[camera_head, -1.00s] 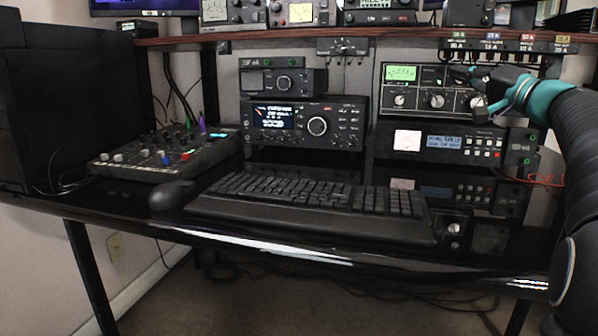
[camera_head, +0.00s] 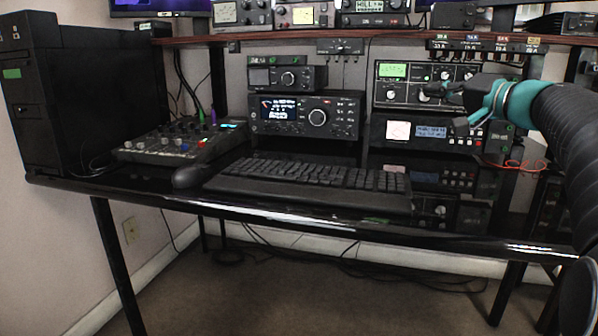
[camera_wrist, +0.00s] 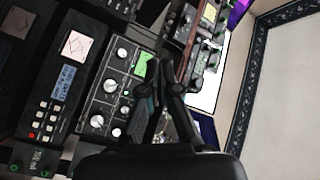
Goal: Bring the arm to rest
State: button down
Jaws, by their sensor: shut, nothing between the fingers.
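My gripper (camera_head: 434,92) is in the upper right of the head view, on my dark arm with a teal wrist. It is shut and empty. It points left and covers part of the tuner (camera_head: 391,92), a grey-black box with a green meter and round knobs. In the wrist view the closed fingers (camera_wrist: 168,68) stand in front of the tuner's right side (camera_wrist: 110,86), which appears turned sideways with several white-capped knobs. I cannot tell from these frames how far the fingertips are from the tuner's front.
The black desk (camera_head: 300,217) holds a keyboard (camera_head: 310,183), a mouse (camera_head: 188,177), a mixer (camera_head: 180,142) and a radio (camera_head: 305,115). A display unit (camera_head: 432,132) sits below the tuner. A wooden shelf (camera_head: 230,38) runs above. A black tower (camera_head: 80,100) stands left.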

jog(key=s+a+f+g+h+p, duration=0.1)
jog(key=s+a+f+g, duration=0.1)
jog(key=s+a+f, duration=0.2)
jog(key=s+a+f+n+g+h+p, duration=0.1)
jog(key=s+a+f+g, duration=0.1)
jog(key=s+a+f, duration=0.2)
jog(key=s+a+f+g+h+p, duration=0.1)
jog(key=s+a+f+g+p, duration=0.1)
jog(key=s+a+f, duration=0.2)
jog(key=shift+s+a+f+n, duration=0.2)
jog(key=shift+s+a, duration=0.15)
jog(key=shift+a, duration=0.15)
jog(key=shift+s+a+f+n, duration=0.2)
jog(key=shift+s+a, duration=0.15)
jog(key=shift+a, duration=0.1)
jog(key=s+f+n+g+h+p, duration=0.1)
jog(key=s+f+g+h+p, duration=0.1)
jog(key=s+f, duration=0.5)
jog(key=s+d+f+n+g+h+p, duration=0.1)
jog(key=s+f+n+g+h+p, duration=0.1)
jog(key=s+f+h, duration=0.2)
jog(key=s+f, duration=0.3)
jog(key=s, duration=0.5)
jog(key=shift+f, duration=0.4)
